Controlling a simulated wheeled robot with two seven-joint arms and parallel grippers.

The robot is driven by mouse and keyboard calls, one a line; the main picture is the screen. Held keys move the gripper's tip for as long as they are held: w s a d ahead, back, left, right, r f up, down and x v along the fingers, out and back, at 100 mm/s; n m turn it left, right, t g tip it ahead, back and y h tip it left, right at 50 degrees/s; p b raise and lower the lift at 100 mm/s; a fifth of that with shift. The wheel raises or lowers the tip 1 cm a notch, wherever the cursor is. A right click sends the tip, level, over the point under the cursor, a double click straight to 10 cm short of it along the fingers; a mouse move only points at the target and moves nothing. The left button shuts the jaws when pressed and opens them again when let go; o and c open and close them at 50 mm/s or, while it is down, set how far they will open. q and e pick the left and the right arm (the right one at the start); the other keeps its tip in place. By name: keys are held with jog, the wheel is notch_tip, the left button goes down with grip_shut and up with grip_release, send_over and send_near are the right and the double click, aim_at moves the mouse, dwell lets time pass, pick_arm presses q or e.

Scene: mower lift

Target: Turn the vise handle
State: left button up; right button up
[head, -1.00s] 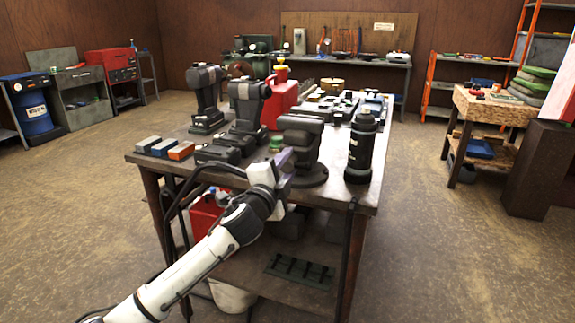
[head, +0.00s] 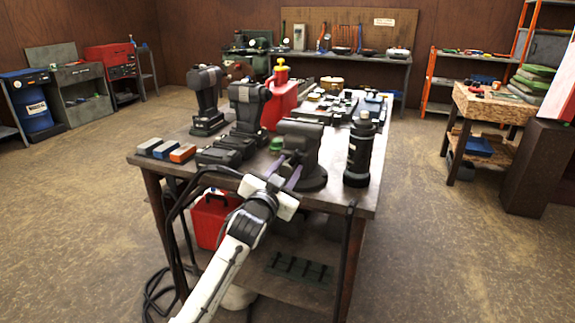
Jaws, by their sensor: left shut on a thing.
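The dark grey vise (head: 306,150) stands upright on its round base near the front edge of the wooden workbench (head: 335,198). My left gripper (head: 287,168) is at the front left side of the vise, with its two purple fingers pointing up toward the vise jaws. It is shut on the vise handle, which is too small and too covered by the fingers to make out clearly. My right gripper is not in view.
A black bottle jack (head: 360,153) stands close right of the vise. Small boxes (head: 183,153) lie at the left front edge.

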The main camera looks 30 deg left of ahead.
pick_arm(q)
jog(key=shift+n+p, duration=0.7)
jog(key=shift+n, duration=0.9)
jog(key=o, duration=1.1)
jog(key=shift+c, duration=0.2)
jog(key=shift+s, duration=0.1)
jog(key=v, duration=1)
jog(key=shift+b, duration=0.3)
jog(key=shift+s, duration=0.1)
